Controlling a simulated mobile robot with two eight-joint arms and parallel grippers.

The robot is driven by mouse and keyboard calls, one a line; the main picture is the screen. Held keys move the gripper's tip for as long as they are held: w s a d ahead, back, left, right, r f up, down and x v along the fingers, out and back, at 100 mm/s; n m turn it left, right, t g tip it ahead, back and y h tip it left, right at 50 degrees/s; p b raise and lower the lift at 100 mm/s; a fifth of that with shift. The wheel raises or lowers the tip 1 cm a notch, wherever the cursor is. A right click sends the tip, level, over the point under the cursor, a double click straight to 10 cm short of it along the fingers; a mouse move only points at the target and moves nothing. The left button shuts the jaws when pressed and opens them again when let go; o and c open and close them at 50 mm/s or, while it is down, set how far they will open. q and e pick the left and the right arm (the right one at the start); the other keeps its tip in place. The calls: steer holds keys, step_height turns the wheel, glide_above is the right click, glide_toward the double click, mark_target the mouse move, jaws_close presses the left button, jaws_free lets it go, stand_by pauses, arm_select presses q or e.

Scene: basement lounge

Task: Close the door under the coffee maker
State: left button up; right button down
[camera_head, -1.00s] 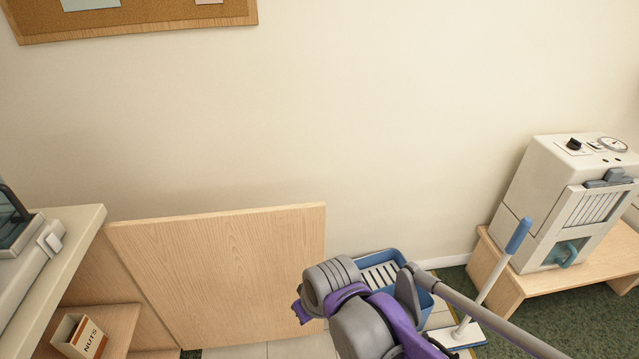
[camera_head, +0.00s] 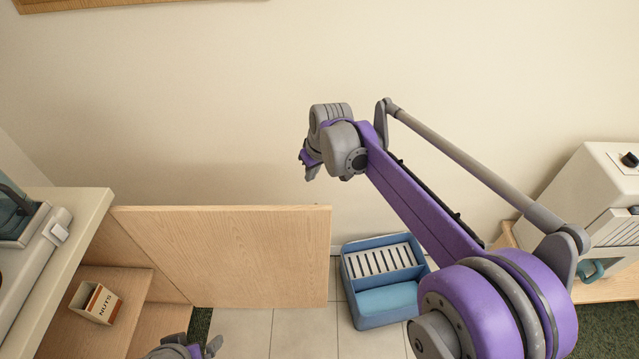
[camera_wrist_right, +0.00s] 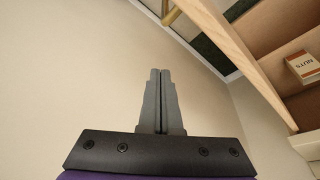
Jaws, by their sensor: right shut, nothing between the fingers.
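The cabinet door (camera_head: 225,255) is a light wood panel. It stands open, swung out to the right of the cabinet (camera_head: 115,258) under the counter. The coffee maker (camera_head: 35,240), partly cut off, stands on the counter at the left edge. My right gripper (camera_head: 309,168) is shut and empty, above the door's free right end in the picture and apart from it. In the right wrist view its closed fingers (camera_wrist_right: 160,100) point at bare wall, with the door (camera_wrist_right: 232,45) to their upper right. My left gripper (camera_head: 195,348) shows only partly at the bottom; its fingers are unclear.
A nuts box (camera_head: 95,302) sits on the open cabinet's shelf. A blue bucket (camera_head: 375,318) stands on the tiled floor right of the door. A white machine (camera_head: 590,200) stands on a low wooden bench at the right.

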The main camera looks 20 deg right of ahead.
step_height(320, 180, down, 9)
steer(key=s+b, duration=0.1)
stand_by(0.5)
steer(key=shift+s, duration=0.2)
